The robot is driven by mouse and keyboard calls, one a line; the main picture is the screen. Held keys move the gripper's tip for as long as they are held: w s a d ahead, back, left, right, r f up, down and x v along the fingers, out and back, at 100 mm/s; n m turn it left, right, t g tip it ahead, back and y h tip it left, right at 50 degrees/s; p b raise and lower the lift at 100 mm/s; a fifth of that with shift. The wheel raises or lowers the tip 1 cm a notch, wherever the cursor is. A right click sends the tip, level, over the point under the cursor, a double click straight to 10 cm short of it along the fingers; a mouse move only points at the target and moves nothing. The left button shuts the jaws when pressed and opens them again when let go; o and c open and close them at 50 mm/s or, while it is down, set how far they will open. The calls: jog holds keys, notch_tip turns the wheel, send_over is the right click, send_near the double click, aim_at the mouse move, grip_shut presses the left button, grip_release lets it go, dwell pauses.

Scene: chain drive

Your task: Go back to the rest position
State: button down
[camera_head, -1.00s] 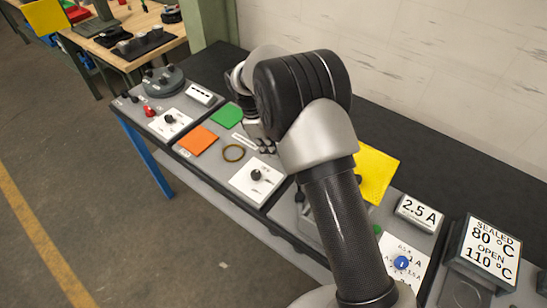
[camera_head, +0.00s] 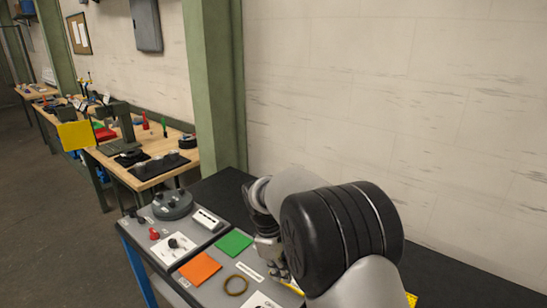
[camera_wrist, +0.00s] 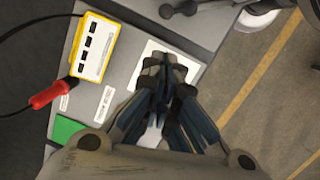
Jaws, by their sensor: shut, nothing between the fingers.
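My gripper (camera_wrist: 172,90) is shut and empty in the wrist view, its fingertips together over a white plate on a grey panel. The gap between the fingertips and the plate cannot be judged. In the head view my arm reaches over the workbench, and its large dark joint hides most of the gripper. An orange square (camera_head: 200,268), a green square (camera_head: 234,243) and a thin brown ring (camera_head: 236,285) lie on the panel to the left of my arm. The green square (camera_wrist: 68,132) also shows in the wrist view.
In the wrist view a yellow-framed module (camera_wrist: 94,47) and a red plug (camera_wrist: 50,94) with a black cable lie left of the fingers. A round grey device (camera_head: 172,205) and a red knob (camera_head: 154,234) stand at the panel's far end. A green post (camera_head: 214,90) and wall stand behind.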

jog(key=s+d+r+m+t+y+b, duration=0.1)
jog(key=s+d+r+m, duration=0.25)
jog(key=s+r, duration=0.3)
jog(key=s+d+r+m+t+b, duration=0.1)
jog(key=s+d+r+m, duration=0.2)
jog(key=s+d+r, duration=0.3)
jog(key=s+d+m+t, duration=0.1)
jog(key=s+m, duration=0.2)
jog(key=s, duration=0.6)
jog(key=s+d+m+t+y+b, duration=0.1)
jog(key=s+m+t, duration=0.1)
jog(key=s, duration=0.7)
jog(key=shift+s+d+f+m, duration=0.2)
jog(key=shift+d+m, duration=0.1)
jog(key=shift+m, duration=0.45)
